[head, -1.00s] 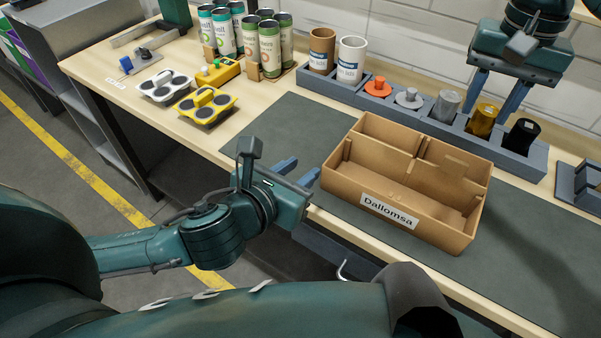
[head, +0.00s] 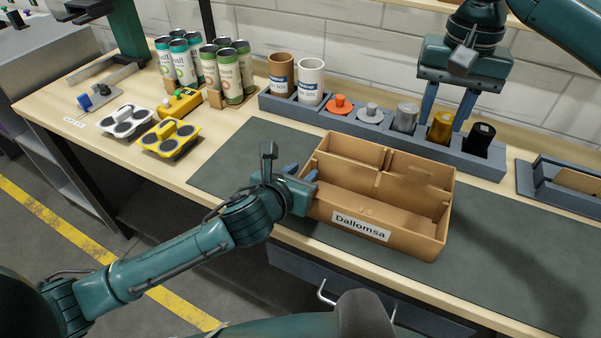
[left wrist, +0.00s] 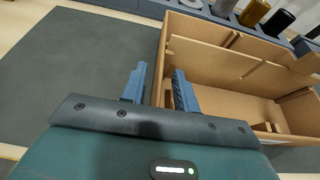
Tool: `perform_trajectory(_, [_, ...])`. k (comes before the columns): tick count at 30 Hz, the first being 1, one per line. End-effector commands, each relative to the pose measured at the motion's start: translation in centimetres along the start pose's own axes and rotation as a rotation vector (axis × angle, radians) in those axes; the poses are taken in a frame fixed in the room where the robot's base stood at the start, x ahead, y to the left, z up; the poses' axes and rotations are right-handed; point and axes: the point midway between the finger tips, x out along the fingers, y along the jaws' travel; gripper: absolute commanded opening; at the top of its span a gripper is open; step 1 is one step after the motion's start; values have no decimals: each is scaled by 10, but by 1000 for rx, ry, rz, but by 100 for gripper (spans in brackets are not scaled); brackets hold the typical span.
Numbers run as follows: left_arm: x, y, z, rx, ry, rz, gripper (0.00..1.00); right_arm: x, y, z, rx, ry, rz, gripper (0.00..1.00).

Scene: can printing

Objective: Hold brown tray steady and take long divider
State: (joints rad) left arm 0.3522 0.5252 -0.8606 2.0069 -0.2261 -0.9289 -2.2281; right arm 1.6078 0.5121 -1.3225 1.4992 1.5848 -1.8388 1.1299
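The brown cardboard tray (head: 426,241), labelled "Dallomsa", stands on the dark mat. The long divider (head: 345,172) runs lengthwise inside it; a short cross divider (head: 385,160) shows behind it. The long divider also shows in the left wrist view (left wrist: 215,62). My left gripper (head: 300,178) is at the tray's left end. In the left wrist view its fingers (left wrist: 158,90) are apart, one outside the left wall and one inside; contact cannot be told. My right gripper (head: 448,108) is open and empty, pointing down above the grey rack behind the tray.
Another grey holder (head: 560,200) is at right. The mat (head: 235,160) is clear left of the tray.

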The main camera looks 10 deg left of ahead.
Motion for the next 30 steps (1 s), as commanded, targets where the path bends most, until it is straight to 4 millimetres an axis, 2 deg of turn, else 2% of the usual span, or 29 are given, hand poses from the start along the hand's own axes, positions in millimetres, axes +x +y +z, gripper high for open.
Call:
perform_trajectory(8, [2,0,0,0,0,0,30,0,0,0,0,0,0,36])
perform_trajectory(20, [2,0,0,0,0,0,0,0,0,0,0,0,0,36])
perform_trajectory(27, [2,0,0,0,1,0,0,0,0,0,0,0,0,36])
perform_trajectory(30, [2,0,0,0,1,0,0,1,0,0,10,-1,0,43])
